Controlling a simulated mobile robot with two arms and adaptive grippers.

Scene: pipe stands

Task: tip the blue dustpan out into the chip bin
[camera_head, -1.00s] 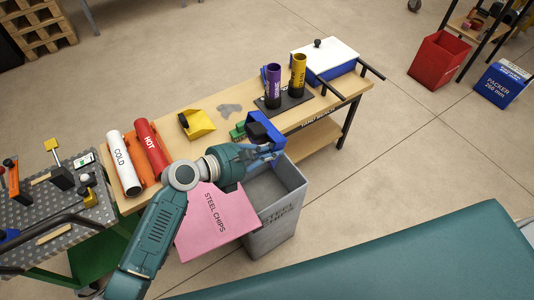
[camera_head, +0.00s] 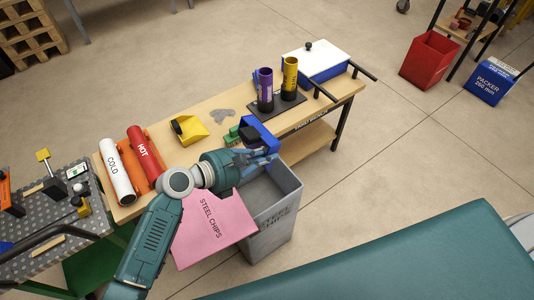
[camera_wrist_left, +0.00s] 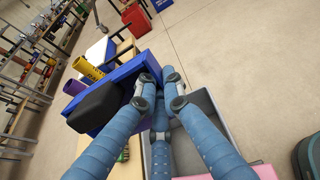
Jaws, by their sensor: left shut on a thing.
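The blue dustpan (camera_head: 262,132) is at the front edge of the wooden bench, beside the chip bin. My left gripper (camera_head: 262,158) is shut on it, and the wrist view shows the blue dustpan (camera_wrist_left: 125,78) at my fingertips (camera_wrist_left: 158,92). A black block-like part (camera_wrist_left: 97,106) lies against the dustpan; I cannot tell whether it belongs to it. The grey chip bin (camera_head: 270,227), marked steel chips, stands open in front of the bench, just below the gripper. Its inside looks empty where visible. My right gripper is not in view.
A pink "STEEL CHIPS" panel (camera_head: 210,228) is at the bin's left.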

